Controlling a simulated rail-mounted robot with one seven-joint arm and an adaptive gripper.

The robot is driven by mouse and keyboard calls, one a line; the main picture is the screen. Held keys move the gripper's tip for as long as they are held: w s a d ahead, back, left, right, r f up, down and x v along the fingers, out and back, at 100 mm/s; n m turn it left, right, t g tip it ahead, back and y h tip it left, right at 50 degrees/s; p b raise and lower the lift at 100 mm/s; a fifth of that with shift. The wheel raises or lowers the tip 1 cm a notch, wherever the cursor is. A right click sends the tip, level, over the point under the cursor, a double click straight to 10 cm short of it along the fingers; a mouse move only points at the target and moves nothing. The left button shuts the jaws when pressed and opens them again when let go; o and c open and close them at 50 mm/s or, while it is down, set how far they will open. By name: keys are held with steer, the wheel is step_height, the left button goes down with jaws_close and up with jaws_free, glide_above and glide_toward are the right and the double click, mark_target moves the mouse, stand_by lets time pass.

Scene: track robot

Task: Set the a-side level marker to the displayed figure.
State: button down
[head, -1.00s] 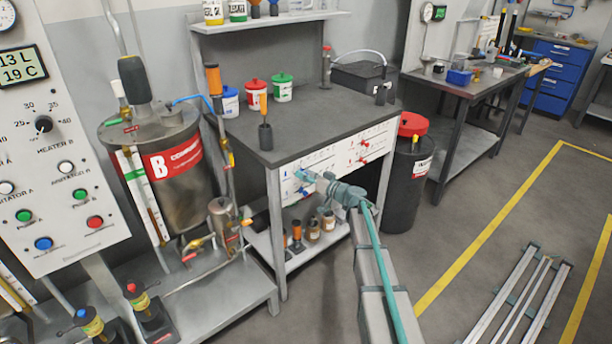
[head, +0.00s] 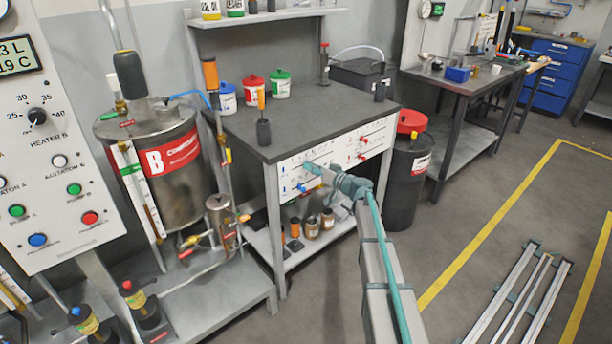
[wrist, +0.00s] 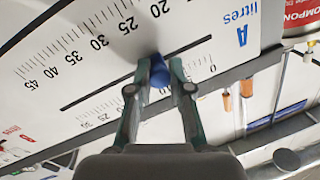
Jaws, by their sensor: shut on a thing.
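The white A-side panel (wrist: 60,55), lettered "A litres", has a slot with a printed scale. It appears upside down in the wrist view. The blue level marker (wrist: 158,73) stands in this slot, between the fingertips of my gripper (wrist: 160,68), which is shut on it. The marker sits right of the slot's middle in that view; its exact reading is hidden by the fingers. In the head view my gripper (head: 309,168) is at the left half of the workbench front. The display (head: 15,55) at the left edge is cut off, showing "3 L" and "19 C".
Another blue knob (head: 302,188) sits just below my gripper. Red knobs (head: 362,156) are on the panel's right half. Tank B (head: 170,165) is at left.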

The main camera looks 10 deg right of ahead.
mark_target(323, 155)
steer(key=w+d+b, duration=0.1)
steer(key=d, duration=0.1)
steer(key=w+d+b, duration=0.2)
steer(key=d, duration=0.1)
steer(key=w+d+b, duration=0.2)
steer(key=shift+d+f, duration=0.15)
steer(key=shift+d, duration=0.05)
steer(key=shift+w+d+r, duration=0.2)
steer(key=shift+d, duration=0.3)
steer(key=c, duration=1.1)
jaws_free()
steer(key=shift+a, duration=0.15)
steer(key=shift+o, duration=0.2)
steer(key=v, duration=1.2)
